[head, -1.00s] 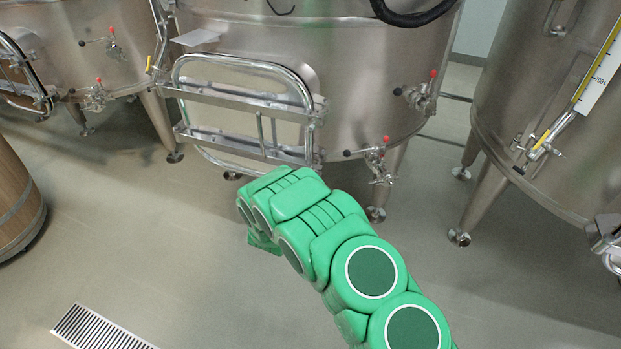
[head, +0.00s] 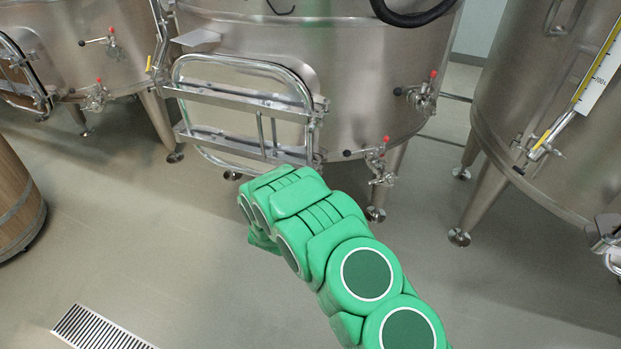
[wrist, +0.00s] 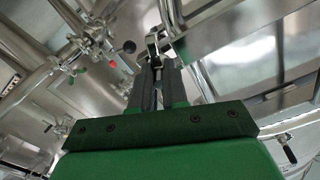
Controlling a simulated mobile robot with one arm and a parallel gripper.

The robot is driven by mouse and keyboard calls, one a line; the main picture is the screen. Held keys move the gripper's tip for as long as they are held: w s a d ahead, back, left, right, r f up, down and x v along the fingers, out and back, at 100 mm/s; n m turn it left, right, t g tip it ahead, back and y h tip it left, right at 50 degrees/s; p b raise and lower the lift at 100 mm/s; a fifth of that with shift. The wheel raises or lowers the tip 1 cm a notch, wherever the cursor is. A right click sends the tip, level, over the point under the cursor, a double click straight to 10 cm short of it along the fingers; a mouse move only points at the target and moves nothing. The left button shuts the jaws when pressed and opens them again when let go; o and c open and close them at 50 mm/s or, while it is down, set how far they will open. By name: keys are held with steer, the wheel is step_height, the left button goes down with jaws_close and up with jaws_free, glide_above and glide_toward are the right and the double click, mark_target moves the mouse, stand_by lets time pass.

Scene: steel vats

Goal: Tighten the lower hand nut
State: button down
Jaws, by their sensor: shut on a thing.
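The middle steel vat has a framed hatch door (head: 242,105) low on its front, with two crossbars and a tubular rim. In the head view my green arm reaches the lower right of the hatch, and my gripper and the lower hand nut are hidden behind it. In the wrist view my gripper (wrist: 156,68) has its two dark fingers closed at a small metal fitting (wrist: 154,43) beside the hatch tubing. I take this fitting to be the lower hand nut; the part between the fingers is mostly hidden.
A valve with red and black knobs (head: 376,160) sticks out right of the hatch, close to my arm; another valve (head: 421,93) is above it. Vat legs stand below. A wooden barrel (head: 15,205) is at left. The floor around a drain grate (head: 100,330) is clear.

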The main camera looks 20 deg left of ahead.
steer(key=c, duration=1.4)
jaws_free()
steer(key=shift+s, duration=0.1)
steer(key=s, duration=0.8)
steer(key=shift+s, duration=0.4)
